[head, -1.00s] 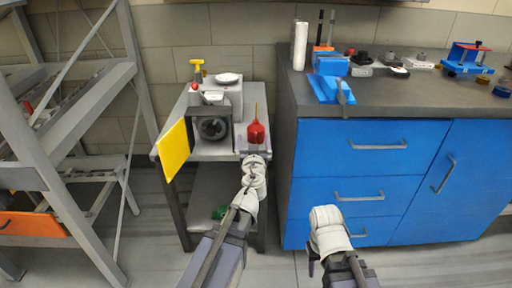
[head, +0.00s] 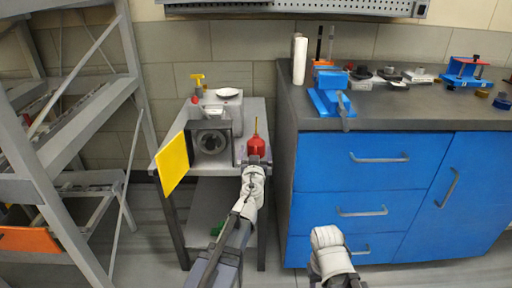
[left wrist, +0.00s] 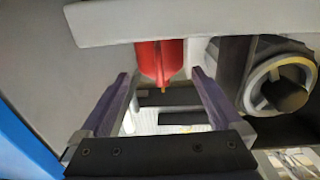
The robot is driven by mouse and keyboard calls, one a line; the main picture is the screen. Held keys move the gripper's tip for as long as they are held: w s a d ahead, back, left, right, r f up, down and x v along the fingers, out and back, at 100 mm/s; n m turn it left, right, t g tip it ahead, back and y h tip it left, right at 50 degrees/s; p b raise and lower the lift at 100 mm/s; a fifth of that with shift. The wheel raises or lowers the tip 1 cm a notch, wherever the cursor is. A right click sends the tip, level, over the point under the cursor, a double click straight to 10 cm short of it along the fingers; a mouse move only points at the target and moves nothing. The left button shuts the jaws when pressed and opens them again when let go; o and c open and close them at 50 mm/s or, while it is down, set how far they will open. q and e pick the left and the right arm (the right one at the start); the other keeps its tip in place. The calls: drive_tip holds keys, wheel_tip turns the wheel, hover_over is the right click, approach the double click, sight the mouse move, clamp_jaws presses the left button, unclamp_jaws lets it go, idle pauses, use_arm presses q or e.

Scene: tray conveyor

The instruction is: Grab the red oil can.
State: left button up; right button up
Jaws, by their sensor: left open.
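The red oil can (head: 256,145) with its thin yellow spout stands on the grey cart's top, right of the grey machine. My left gripper (head: 255,161) is right in front of the can, its jaws hiding the can's lower part. In the left wrist view the red can (left wrist: 158,60) shows between and beyond the two fingers of my open left gripper (left wrist: 164,82). I see gaps on both sides of the can, and no contact. My right arm shows at the bottom of the head view, but its fingers cannot be made out.
The grey machine with a round opening (head: 211,142) and an open yellow door (head: 172,164) stands left of the can. The blue cabinet (head: 345,185) is close on the right, with a blue vise (head: 330,98) on top. A grey rack (head: 85,120) stands at far left.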

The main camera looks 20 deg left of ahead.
sight(256, 147)
use_arm(q)
drive_tip(key=x, duration=0.4)
drive_tip(key=shift+w+a+r, duration=0.1)
drive_tip(key=shift+w+r, duration=0.05)
drive_tip(key=shift+w, duration=0.05)
drive_tip(key=shift+s, duration=0.1)
drive_tip(key=c, duration=1.5)
drive_tip(key=shift+o, duration=0.2)
